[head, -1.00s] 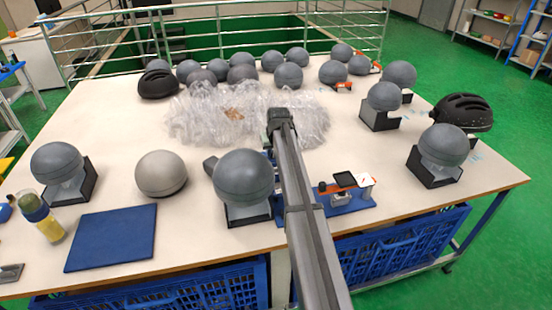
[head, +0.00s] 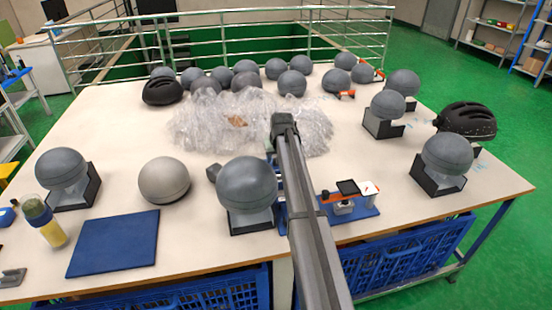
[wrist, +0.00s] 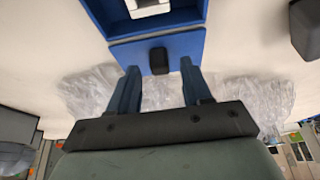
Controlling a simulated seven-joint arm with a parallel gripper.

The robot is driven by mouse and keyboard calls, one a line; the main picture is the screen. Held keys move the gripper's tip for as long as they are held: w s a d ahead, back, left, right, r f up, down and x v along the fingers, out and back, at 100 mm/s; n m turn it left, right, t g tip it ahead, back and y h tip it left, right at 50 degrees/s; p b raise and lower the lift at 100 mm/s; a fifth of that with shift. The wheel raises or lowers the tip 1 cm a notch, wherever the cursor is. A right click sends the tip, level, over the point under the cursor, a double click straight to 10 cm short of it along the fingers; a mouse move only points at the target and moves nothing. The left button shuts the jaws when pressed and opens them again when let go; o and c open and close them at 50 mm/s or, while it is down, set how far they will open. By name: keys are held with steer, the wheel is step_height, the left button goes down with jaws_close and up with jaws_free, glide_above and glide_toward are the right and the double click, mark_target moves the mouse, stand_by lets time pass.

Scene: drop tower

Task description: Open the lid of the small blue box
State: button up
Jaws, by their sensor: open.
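The small blue box (wrist: 195,10) is at the top of the wrist view. Its inside shows, with a white and dark thing (wrist: 148,8) in it. A flat blue panel, seemingly the lid (wrist: 125,50), lies beside the box on the side toward my fingers, with a dark knob (wrist: 158,61) on it. My gripper (wrist: 160,70) is open, its two blue fingers on either side of the knob and apart from each other. Contact cannot be told. In the head view my gripper (head: 272,160) is over the table, and my arm hides most of the box.
A grey ball on a black stand (head: 248,185) is close left of my arm. A blue base (head: 362,210) with an orange device stands to the right. Crumpled clear plastic (head: 200,125) lies behind. A blue mat (head: 112,243) is at the front left of the table.

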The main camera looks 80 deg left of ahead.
steer(key=v, duration=1.2)
steer(key=shift+d+r, duration=0.25)
steer(key=shift+r, duration=0.1)
